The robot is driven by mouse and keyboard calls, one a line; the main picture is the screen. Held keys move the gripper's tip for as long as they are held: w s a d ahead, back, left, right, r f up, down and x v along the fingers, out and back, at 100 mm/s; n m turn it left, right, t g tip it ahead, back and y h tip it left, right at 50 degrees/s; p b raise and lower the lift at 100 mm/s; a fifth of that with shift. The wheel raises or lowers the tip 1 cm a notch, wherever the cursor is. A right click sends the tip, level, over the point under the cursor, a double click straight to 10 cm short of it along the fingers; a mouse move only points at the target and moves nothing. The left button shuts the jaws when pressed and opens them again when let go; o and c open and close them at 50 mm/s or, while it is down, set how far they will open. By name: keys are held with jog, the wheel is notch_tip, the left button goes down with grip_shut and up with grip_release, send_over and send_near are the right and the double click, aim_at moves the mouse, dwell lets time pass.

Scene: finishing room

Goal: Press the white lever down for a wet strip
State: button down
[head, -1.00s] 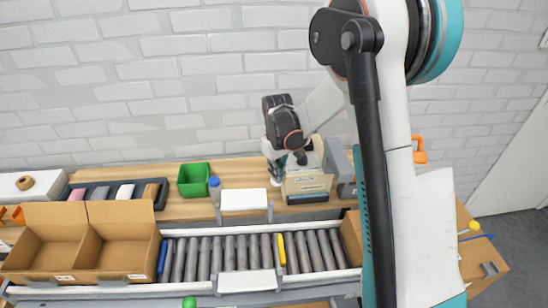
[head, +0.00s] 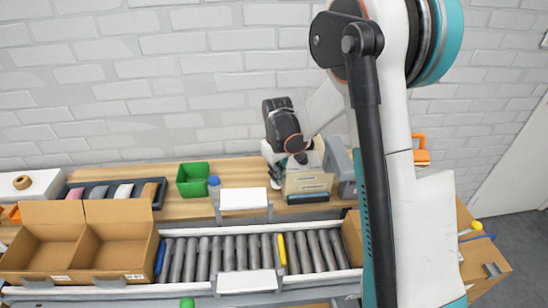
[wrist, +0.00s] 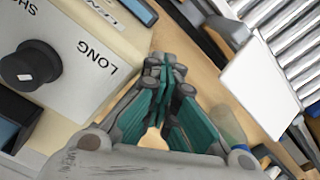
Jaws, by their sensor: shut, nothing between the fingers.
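The beige dispenser (head: 306,184) stands on the wooden bench against the brick wall. In the wrist view its pale panel (wrist: 72,52) fills the upper left, with a black knob (wrist: 30,66) and the words SHORT and LONG. My gripper (wrist: 167,68) is shut and empty, its grey and teal fingers close together beside the panel. In the head view my gripper (head: 275,178) is low at the dispenser's left side, partly hidden by my wrist. I cannot make out the white lever for certain in either view. Contact with the dispenser cannot be told.
A white plate (head: 243,199) stands left and in front of the dispenser, with a blue-capped bottle (head: 214,187) beside it. A green bin (head: 194,180) is further left. The roller conveyor (head: 205,256) runs in front, with an open cardboard box (head: 112,240) at its left.

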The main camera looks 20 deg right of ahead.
notch_tip(320, 180, up, 10)
jog(key=w+p, duration=0.2)
jog(key=p, duration=0.3)
jog(key=shift+w+d+p, duration=0.15)
jog(key=shift+d+p, duration=0.1)
jog(key=shift+p, duration=0.15)
dwell(0.6)
jog(key=shift+r, duration=0.1)
dwell(0.6)
jog(key=shift+r+p, duration=1.4)
jog(key=shift+r, duration=1.05)
